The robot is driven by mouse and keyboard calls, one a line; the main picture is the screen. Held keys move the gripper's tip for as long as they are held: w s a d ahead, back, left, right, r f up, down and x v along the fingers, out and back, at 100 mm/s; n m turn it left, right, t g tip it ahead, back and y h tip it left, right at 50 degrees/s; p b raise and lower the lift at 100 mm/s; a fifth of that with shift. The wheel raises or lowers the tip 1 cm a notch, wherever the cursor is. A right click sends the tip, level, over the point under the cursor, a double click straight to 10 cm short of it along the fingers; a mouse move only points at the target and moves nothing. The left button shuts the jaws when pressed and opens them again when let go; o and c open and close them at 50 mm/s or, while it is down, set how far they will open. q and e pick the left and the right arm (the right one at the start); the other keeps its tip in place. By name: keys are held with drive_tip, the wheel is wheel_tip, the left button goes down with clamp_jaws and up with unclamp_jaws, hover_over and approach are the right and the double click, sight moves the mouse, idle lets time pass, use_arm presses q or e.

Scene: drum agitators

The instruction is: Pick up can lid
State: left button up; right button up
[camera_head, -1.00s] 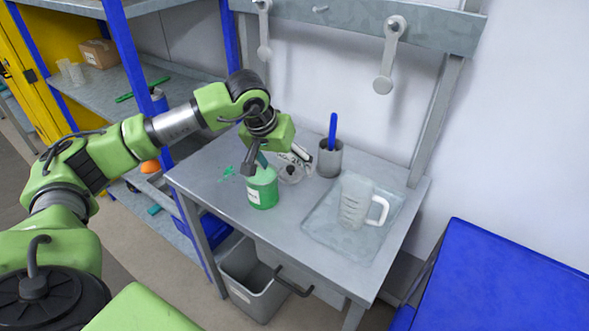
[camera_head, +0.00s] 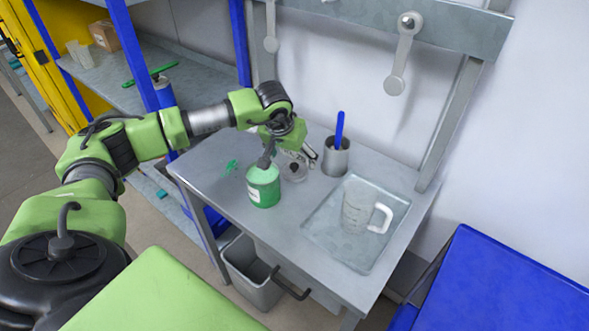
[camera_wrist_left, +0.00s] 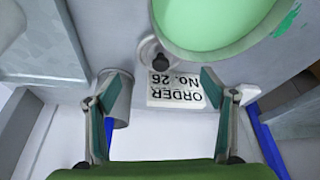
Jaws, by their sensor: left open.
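The can lid (camera_head: 294,174) appears as a small grey disc with a dark knob, lying on the metal table right beside the green can. In the left wrist view the lid (camera_wrist_left: 150,47) shows at the upper middle, partly hidden by the can's rim. The green can (camera_head: 264,190) has a white label; its pale green round top (camera_wrist_left: 215,18) fills the upper right of the wrist view. My left gripper (camera_head: 290,157) is open and empty, over the table at the lid and the can's back edge. My right gripper is out of view.
A white block marked "ORDER No. 26" (camera_wrist_left: 175,92) stands near the lid. A metal cup (camera_head: 335,160) with a blue-handled tool is just right of the gripper. A measuring jug (camera_head: 356,208) stands in a shallow tray (camera_head: 335,250). A grey bin (camera_head: 250,280) is below.

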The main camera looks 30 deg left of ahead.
sight(294, 165)
use_arm(q)
drive_tip(key=shift+w+f, duration=0.15)
drive_tip(key=shift+f, duration=0.1)
drive_tip(key=p+x, duration=0.2)
drive_tip(key=x, duration=0.2)
drive_tip(key=shift+p, duration=0.3)
drive_tip(key=shift+a+f, duration=0.1)
drive_tip(key=shift+f, duration=0.3)
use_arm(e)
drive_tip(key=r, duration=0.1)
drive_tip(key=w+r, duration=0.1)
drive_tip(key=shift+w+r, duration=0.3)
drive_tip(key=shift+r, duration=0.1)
use_arm(q)
drive_tip(key=c, duration=1)
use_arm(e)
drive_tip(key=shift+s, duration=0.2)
